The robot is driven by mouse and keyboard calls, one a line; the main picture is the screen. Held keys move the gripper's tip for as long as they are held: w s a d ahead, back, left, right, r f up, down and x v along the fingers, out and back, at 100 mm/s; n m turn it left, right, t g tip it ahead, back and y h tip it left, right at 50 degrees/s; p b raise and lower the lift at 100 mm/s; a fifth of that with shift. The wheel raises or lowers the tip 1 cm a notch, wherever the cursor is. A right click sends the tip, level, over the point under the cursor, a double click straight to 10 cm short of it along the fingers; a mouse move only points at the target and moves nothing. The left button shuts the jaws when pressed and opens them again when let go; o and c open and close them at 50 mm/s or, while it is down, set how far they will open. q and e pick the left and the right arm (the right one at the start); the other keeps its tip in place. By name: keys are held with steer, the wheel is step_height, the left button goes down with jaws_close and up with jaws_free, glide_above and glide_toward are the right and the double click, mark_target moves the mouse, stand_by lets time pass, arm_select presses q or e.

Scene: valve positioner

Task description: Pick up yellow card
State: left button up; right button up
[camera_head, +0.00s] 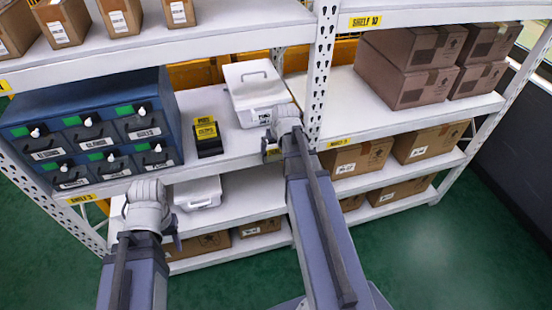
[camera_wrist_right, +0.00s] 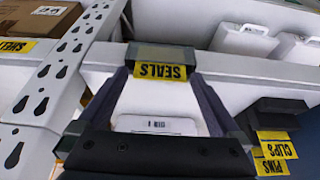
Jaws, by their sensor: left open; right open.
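More yellow cards (camera_head: 206,129) stand in a black holder (camera_head: 209,147) on the middle shelf; the right wrist view shows cards marked PINS and CLIPS (camera_wrist_right: 274,153). My left gripper (camera_head: 152,212) is open and empty, low in front of the shelves.
A blue drawer cabinet (camera_head: 168,105) stands left on the middle shelf. White cases (camera_head: 257,92) stand behind my right gripper, and another (camera_head: 198,193) is on the lower shelf. A perforated white post (camera_head: 322,65) rises just right of it. Cardboard boxes (camera_head: 405,70) fill the right shelves.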

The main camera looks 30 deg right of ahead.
arm_select(q)
steer(key=shift+r, duration=0.1)
arm_select(e)
steer(key=shift+r, duration=0.1)
steer(key=shift+c, duration=0.2)
steer(key=c, duration=1.1)
arm_select(q)
steer(key=shift+r, duration=0.1)
arm_select(e)
steer(key=shift+r, duration=0.15)
arm_select(q)
step_height(320, 180, up, 10)
steer(key=p, duration=1)
arm_select(e)
step_height(320, 180, up, 10)
steer(key=shift+f, duration=0.1)
